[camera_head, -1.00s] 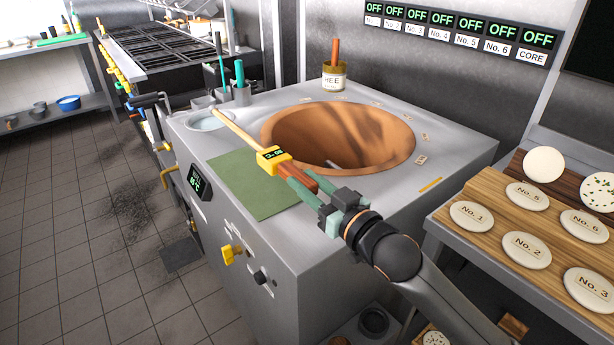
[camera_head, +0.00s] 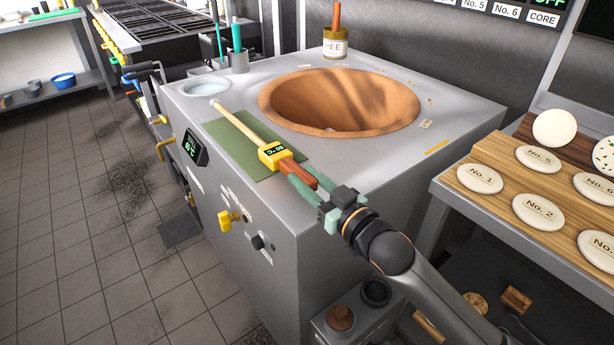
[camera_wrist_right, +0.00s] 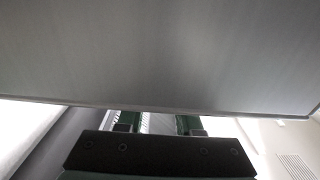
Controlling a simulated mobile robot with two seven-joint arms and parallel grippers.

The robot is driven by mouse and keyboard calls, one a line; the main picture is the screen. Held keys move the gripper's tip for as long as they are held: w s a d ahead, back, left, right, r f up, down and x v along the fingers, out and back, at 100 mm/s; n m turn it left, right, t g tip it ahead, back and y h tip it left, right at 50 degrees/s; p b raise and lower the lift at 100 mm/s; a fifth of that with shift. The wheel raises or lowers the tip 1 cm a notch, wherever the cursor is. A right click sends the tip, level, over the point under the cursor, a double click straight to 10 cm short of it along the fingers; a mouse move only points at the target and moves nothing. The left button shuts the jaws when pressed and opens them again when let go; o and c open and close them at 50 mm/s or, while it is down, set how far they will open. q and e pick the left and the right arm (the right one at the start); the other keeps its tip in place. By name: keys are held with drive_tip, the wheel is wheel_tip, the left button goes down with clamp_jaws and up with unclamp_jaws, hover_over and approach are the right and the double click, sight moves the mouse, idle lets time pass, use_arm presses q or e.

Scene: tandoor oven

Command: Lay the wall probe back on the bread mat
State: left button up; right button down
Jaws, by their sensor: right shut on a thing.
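The wall probe has a pale wooden rod, a yellow display box (camera_head: 272,155) and a red-brown handle. In the head view it lies lengthwise over the green bread mat (camera_head: 234,149) on the oven top. The rod tip reaches past the mat's far edge and the handle extends past its near edge. I cannot tell whether the probe touches the mat. My right gripper (camera_head: 300,178) is shut on the handle, with teal fingers on either side. In the right wrist view its fingertips (camera_wrist_right: 158,124) show below a grey surface; the probe is hidden there. My left gripper is not in view.
The round clay oven mouth (camera_head: 340,103) opens right of the mat. A ghee jar (camera_head: 335,44) stands behind it, and a round white dish (camera_head: 205,88) at the far left. Numbered breads lie on a wooden board (camera_head: 490,206) at right. A yellow knob (camera_head: 228,220) sticks out in front.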

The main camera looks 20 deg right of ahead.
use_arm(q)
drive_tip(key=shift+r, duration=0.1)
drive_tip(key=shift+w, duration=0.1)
use_arm(e)
drive_tip(key=c, duration=0.5)
unclamp_jaws()
drive_tip(key=v, duration=1.2)
drive_tip(key=shift+s, duration=0.25)
use_arm(q)
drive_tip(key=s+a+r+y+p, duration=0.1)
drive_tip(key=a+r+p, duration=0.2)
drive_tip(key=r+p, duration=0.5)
drive_tip(key=p, duration=0.2)
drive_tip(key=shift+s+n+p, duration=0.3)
drive_tip(key=shift+p, duration=0.1)
use_arm(e)
drive_tip(key=s+a+f+m+g+h, duration=0.1)
drive_tip(key=s+f+g+h, duration=0.1)
drive_tip(key=s+f+g, duration=0.2)
drive_tip(key=s+a+f+m+g+h, duration=0.1)
drive_tip(key=s+f+g, duration=0.3)
drive_tip(key=s+f, duration=0.5)
wheel_tip(320, 180, down, 9)
drive_tip(key=shift+s+a+r+h, duration=0.15)
drive_tip(key=shift+s+a+h, duration=0.25)
drive_tip(key=shift+a, duration=0.1)
